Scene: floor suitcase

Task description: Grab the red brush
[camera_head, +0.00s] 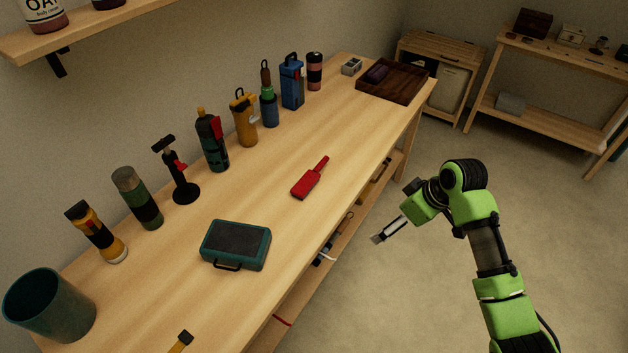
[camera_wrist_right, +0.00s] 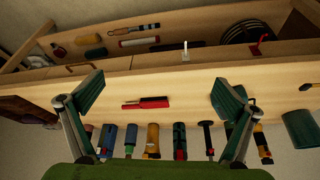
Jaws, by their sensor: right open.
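The red brush (camera_head: 308,180) lies flat on the wooden table, near its middle, with its handle pointing to the far right in the head view. In the right wrist view the red brush (camera_wrist_right: 146,103) shows between my open fingers, at a distance. My right gripper (camera_head: 377,239) hangs off the table's right edge, apart from the brush. In the right wrist view its two fingers (camera_wrist_right: 158,95) are spread wide with nothing held. My left gripper is in neither view.
A teal case (camera_head: 236,244) lies in front of the brush. A row of bottles and tools, including a blue bottle (camera_head: 292,82), stands along the wall. A dark tray (camera_head: 395,82) is at the far end. The tabletop around the brush is clear. A lower shelf (camera_head: 290,300) holds several items.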

